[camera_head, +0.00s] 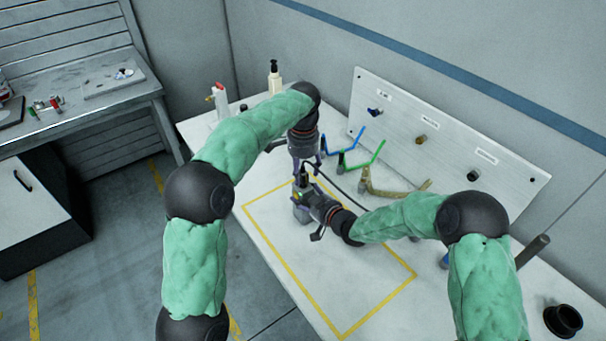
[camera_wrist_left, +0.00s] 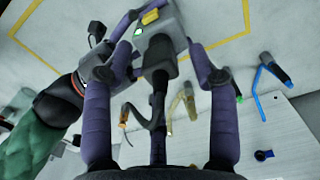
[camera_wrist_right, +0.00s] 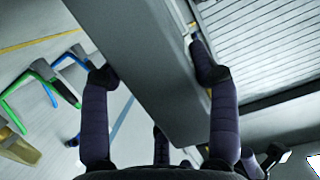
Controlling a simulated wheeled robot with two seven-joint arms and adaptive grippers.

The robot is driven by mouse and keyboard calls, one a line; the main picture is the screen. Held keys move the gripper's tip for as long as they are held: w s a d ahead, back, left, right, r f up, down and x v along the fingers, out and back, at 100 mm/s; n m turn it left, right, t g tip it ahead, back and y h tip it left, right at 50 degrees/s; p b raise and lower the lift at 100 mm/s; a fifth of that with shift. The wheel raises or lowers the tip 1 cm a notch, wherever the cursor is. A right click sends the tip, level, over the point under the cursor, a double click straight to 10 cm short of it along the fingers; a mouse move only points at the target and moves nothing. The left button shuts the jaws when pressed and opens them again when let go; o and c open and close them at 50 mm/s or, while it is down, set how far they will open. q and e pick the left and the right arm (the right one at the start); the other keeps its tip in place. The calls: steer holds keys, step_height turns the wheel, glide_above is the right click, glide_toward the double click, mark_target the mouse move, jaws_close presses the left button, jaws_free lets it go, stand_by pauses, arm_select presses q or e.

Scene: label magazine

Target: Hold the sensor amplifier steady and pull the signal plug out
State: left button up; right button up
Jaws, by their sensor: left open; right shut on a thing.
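The sensor amplifier (camera_head: 302,213) is a small grey box standing at the upper part of the yellow outline in the head view. In the left wrist view the amplifier (camera_wrist_left: 168,14) shows a green light and a yellow part. My right gripper (camera_head: 316,208) is shut on the amplifier, whose grey side (camera_wrist_right: 150,70) fills the gap between its fingers. The black signal plug (camera_wrist_left: 160,60) sits at the amplifier's near end, with a dark cable trailing from it. My left gripper (camera_head: 304,166) is above the amplifier, open, its fingers on either side of the plug.
A white board (camera_head: 440,135) with labelled pegs stands along the wall. Bottles (camera_head: 275,82) stand at the far end. The yellow-outlined table area (camera_head: 340,285) is mostly clear in front.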

arm_select(q)
steer(key=shift+f, duration=1)
jaws_close()
steer(key=shift+r, duration=0.15)
steer(key=shift+r, duration=2.3)
